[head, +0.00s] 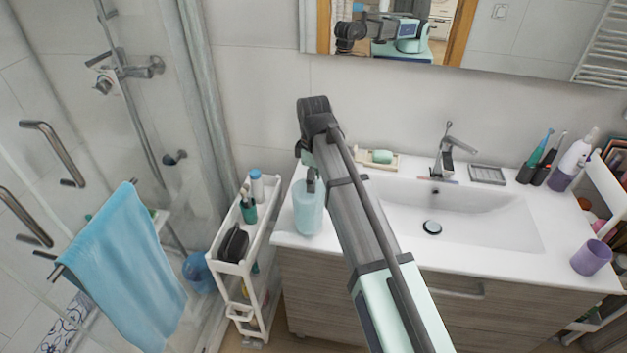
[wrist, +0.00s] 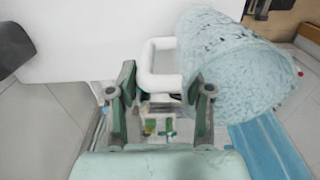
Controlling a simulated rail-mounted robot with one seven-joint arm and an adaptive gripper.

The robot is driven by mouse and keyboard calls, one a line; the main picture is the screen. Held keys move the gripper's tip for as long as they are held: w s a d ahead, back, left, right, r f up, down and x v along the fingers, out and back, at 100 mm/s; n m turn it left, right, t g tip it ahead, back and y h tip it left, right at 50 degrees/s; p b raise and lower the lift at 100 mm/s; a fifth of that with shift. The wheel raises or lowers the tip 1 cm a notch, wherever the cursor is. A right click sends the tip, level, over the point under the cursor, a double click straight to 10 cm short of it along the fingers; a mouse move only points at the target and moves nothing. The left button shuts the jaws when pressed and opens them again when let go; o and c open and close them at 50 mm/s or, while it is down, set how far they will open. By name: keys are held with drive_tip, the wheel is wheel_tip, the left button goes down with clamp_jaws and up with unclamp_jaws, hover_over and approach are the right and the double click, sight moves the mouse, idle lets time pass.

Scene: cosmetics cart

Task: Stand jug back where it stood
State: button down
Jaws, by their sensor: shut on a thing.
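The jug (head: 308,207) is pale blue and looks roughly upright at the left end of the white washbasin counter in the head view. I cannot tell whether its base touches the counter or hangs just above it. In the wrist view the jug (wrist: 238,62) shows a speckled blue body at upper right, with a white handle (wrist: 160,62) reaching between my fingers. My gripper (wrist: 163,100) is shut on the handle. In the head view my arm partly covers the jug's right side, and the fingertips are mostly hidden.
A white cart (head: 245,265) stands left of the counter, holding a green cup (head: 248,211), a bottle (head: 257,186) and a dark bag (head: 233,244). A soap dish (head: 377,160), tap (head: 452,150) and basin (head: 470,212) lie to the right. A purple cup (head: 591,258) stands far right.

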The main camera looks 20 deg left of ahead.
drive_tip(key=shift+f, duration=0.6)
drive_tip(key=shift+c, duration=2.4)
unclamp_jaws()
drive_tip(key=shift+f, duration=0.15)
wheel_tip(320, 180, up, 12)
drive_tip(key=b, duration=0.2)
drive_tip(key=shift+b, duration=0.4)
